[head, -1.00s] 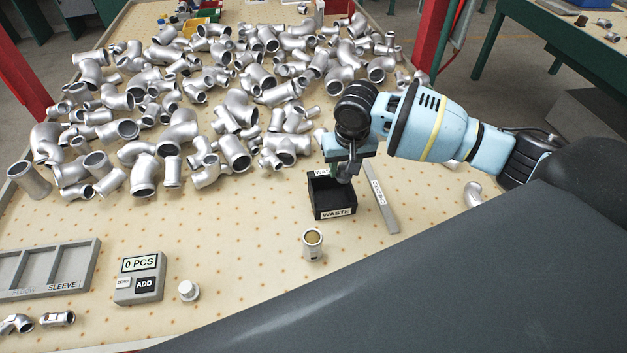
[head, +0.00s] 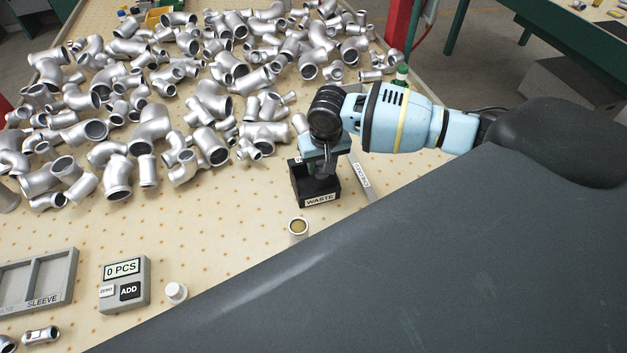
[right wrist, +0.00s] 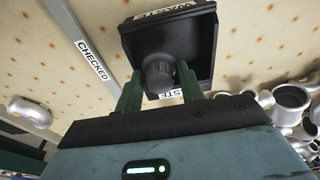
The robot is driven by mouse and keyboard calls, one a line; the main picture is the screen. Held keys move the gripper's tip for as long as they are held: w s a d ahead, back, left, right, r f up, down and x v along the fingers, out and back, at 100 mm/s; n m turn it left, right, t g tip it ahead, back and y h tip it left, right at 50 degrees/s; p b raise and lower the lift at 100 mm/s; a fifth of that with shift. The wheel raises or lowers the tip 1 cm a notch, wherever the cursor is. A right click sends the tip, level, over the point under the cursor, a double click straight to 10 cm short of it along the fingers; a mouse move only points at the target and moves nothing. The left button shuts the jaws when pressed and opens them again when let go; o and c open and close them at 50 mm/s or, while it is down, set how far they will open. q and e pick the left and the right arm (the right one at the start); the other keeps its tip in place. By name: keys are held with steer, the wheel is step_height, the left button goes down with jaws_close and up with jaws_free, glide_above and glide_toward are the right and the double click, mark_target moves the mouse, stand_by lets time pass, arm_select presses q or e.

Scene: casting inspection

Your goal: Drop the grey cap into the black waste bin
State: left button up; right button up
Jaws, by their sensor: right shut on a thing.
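The black waste bin (head: 320,200), labelled WASTE, stands on the table below my right gripper (head: 321,172). It also shows in the right wrist view (right wrist: 205,50), with its open inside facing the fingers. The grey cap (right wrist: 158,72) is round and ribbed. My right gripper (right wrist: 160,80) is shut on it, with a green finger on each side. The cap appears over the bin's opening; its exact height above the floor of the bin is hard to tell. In the head view the gripper mostly hides the cap. My left gripper is not in view.
Many silver pipe fittings (head: 150,125) cover the table behind the bin. A grey strip labelled CHECKED (right wrist: 85,45) lies beside the bin. A tan-topped round part (head: 298,227) stands in front. A counter (head: 124,284), a white knob-like part (head: 176,292) and a sleeve tray (head: 72,270) are at the left.

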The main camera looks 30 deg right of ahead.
steer(key=shift+f, duration=0.25)
steer(key=shift+w, duration=0.1)
steer(key=o, duration=1.2)
steer(key=shift+c, duration=0.2)
steer(key=shift+r, duration=0.1)
steer(key=r, duration=0.5)
steer(key=s+r, duration=0.1)
steer(key=r, duration=0.1)
steer(key=shift+s+a+r+p, duration=0.1)
steer(key=shift+a+r+p, duration=0.05)
steer(key=shift+r+p, duration=0.2)
steer(key=shift+f, duration=0.1)
